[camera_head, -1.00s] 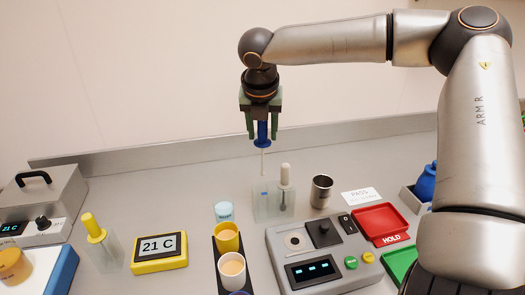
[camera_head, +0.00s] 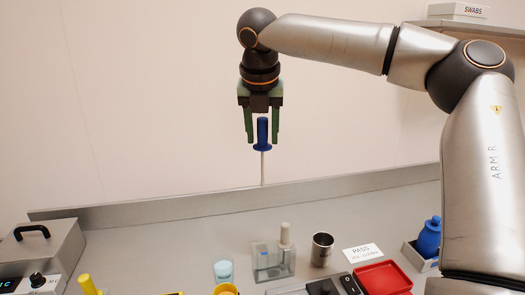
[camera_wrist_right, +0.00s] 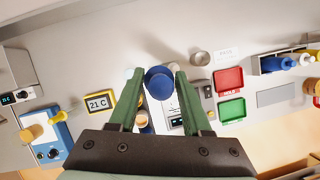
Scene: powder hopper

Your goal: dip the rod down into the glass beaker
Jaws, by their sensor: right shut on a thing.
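The rod has a blue handle (camera_head: 262,133) with a collar and a thin pale shaft pointing straight down. My right gripper (camera_head: 262,138) is shut on the blue handle and holds the rod upright, high above the bench. The handle also shows between the fingers in the right wrist view (camera_wrist_right: 159,83). The glass beaker (camera_head: 223,271), small and pale blue, stands on the bench below and a little left of the rod. The rod's lower end is well clear of it. My left gripper is not in view.
A clear holder (camera_head: 268,262) with a white-topped rod stands right of the beaker. A metal cup (camera_head: 321,249) is further right. A yellow cup (camera_head: 226,289) sits just in front of the beaker. A raised ledge (camera_head: 180,207) runs along the bench's back.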

